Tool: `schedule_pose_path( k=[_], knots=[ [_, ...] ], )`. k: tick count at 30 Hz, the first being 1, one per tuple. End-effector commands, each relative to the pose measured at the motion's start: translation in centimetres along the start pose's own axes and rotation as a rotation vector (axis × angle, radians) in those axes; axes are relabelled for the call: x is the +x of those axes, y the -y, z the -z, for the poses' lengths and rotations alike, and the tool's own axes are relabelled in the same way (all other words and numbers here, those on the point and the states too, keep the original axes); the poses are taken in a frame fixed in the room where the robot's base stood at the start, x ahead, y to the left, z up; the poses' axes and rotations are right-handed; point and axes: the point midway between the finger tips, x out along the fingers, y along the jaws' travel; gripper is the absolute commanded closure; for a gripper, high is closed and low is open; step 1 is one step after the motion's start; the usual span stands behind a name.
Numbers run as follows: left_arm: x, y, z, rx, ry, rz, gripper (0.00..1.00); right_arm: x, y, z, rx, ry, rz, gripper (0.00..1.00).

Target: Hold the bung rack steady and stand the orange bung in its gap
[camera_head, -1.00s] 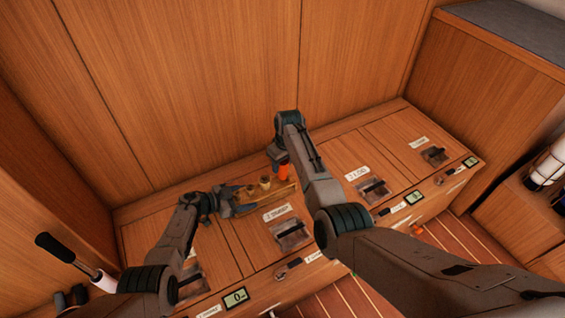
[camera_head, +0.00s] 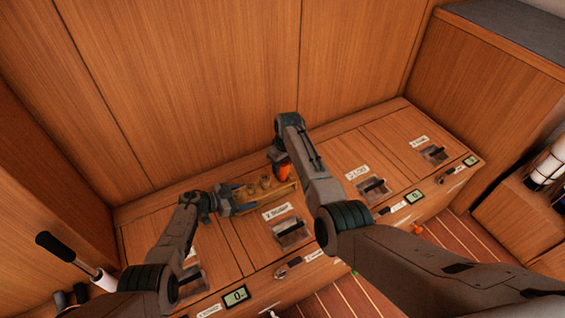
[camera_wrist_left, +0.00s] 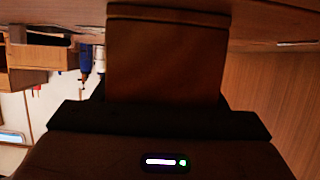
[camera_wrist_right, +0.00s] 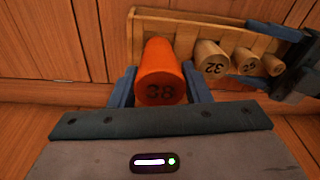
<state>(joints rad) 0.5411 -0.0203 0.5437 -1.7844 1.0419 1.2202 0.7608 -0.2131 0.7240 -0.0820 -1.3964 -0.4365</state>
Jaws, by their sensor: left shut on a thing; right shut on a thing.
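The orange bung (camera_wrist_right: 160,82), marked 38, is between the blue fingers of my right gripper (camera_wrist_right: 160,90), shut on it. In the head view, the bung (camera_head: 284,172) is at the right end of the wooden bung rack (camera_head: 283,191). In the right wrist view, the rack (camera_wrist_right: 150,22) lies behind it; I cannot tell whether the bung touches the rack or its gap. Several pale bungs (camera_wrist_right: 212,62) stand in the rack. My left gripper (camera_head: 234,204) is shut on the rack's other end. The left wrist view shows mainly a dark brown block.
The rack is on a wooden bench top against a panelled wall (camera_head: 210,90).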

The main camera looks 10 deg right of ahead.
Motion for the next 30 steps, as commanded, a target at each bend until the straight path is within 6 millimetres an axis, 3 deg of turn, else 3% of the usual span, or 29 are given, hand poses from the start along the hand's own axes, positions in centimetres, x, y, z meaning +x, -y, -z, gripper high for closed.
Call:
schedule_pose_path(
  k=[30],
  knots=[
    [0.0,0.0,0.0,0.000,0.000,0.000,0.63,2.5,-0.1,-0.3,0.000,-0.001,-0.001,0.84]
  ],
)
